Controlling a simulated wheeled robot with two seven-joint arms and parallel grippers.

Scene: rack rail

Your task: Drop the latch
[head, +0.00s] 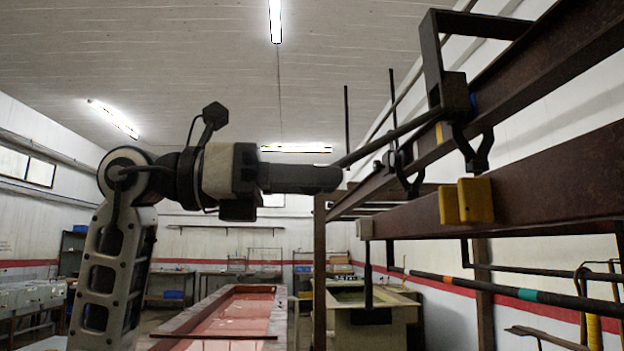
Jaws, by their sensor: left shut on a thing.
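My left gripper (325,179) reaches in from the left at mid-height, with its fingers pointing right. It is shut on the end of a thin dark lever (392,137), which slants up to the right. The lever's upper end meets a dark block with an upright bracket (452,92) on the upper rusty rail. A dark forked hook (472,150) hangs below the block, above a yellow block (467,201) on the lower rail. I take the lever and hook to be the latch. The lever's gripped tip is hidden between the fingers. My right gripper is not in view.
The upper rail (550,65) and lower rail (555,180) run along the right side, close to the lever. A rod with coloured bands (490,289) hangs lower right. A long tank with a reddish surface (235,312) stands below. The space left of the rails is open.

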